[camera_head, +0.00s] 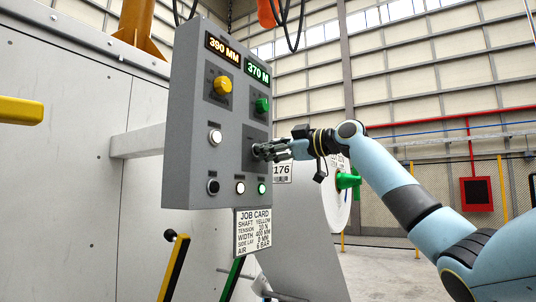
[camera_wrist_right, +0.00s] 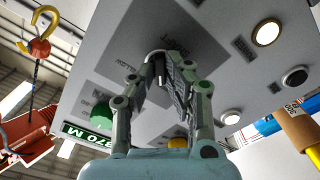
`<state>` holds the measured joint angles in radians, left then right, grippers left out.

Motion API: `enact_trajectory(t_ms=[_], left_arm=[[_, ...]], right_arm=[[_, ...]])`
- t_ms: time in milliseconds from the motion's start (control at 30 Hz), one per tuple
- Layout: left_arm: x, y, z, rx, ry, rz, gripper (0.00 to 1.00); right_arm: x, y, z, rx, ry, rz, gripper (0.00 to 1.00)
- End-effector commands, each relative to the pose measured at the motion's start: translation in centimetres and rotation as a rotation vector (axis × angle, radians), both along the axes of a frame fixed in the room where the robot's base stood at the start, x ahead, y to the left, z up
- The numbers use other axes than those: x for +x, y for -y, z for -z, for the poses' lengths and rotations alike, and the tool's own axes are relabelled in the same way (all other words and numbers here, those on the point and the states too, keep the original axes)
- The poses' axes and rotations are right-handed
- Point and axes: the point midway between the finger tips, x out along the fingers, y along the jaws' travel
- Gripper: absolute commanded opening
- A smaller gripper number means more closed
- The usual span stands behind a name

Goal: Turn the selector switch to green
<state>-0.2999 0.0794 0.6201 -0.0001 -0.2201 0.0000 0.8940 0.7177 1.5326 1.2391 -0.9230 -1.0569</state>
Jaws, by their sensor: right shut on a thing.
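The grey control panel (camera_head: 205,110) hangs at the middle left in the head view. The selector switch (camera_wrist_right: 159,70) is a small dark knob on a darker plate (camera_head: 254,132) at the panel's right side. My right gripper (camera_head: 262,151) reaches in from the right and is shut on the switch. In the right wrist view my gripper's fingers (camera_wrist_right: 166,66) close around the knob and hide most of it. My left gripper is not in view.
A yellow knob (camera_head: 222,86) and a green knob (camera_head: 262,105) sit above the switch. A white button (camera_head: 215,137), a black button (camera_head: 213,186) and small lit lamps (camera_head: 240,188) are close by. A job card (camera_head: 254,231) hangs below the panel.

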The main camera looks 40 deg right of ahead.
Motion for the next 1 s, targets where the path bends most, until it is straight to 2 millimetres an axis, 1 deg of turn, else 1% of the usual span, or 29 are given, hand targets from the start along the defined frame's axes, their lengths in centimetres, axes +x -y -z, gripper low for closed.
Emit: enact_trajectory(t_ms=[300,767,800,933,1000], left_arm=[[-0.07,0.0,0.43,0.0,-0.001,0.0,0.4],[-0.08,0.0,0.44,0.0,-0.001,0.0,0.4],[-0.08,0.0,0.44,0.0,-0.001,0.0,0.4],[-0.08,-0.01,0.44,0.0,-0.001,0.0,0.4],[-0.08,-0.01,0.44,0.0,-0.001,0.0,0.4]], right_arm=[[0.01,-0.02,0.06,-0.082,0.033,-0.001,0.0],[0.0,-0.02,0.04,-0.092,0.037,-0.001,0.0],[0.0,-0.02,0.04,-0.092,0.037,-0.001,0.18],[0.0,-0.02,0.04,-0.092,0.037,-0.001,0.35],[0.0,-0.02,0.03,-0.092,0.037,-0.001,0.35]])
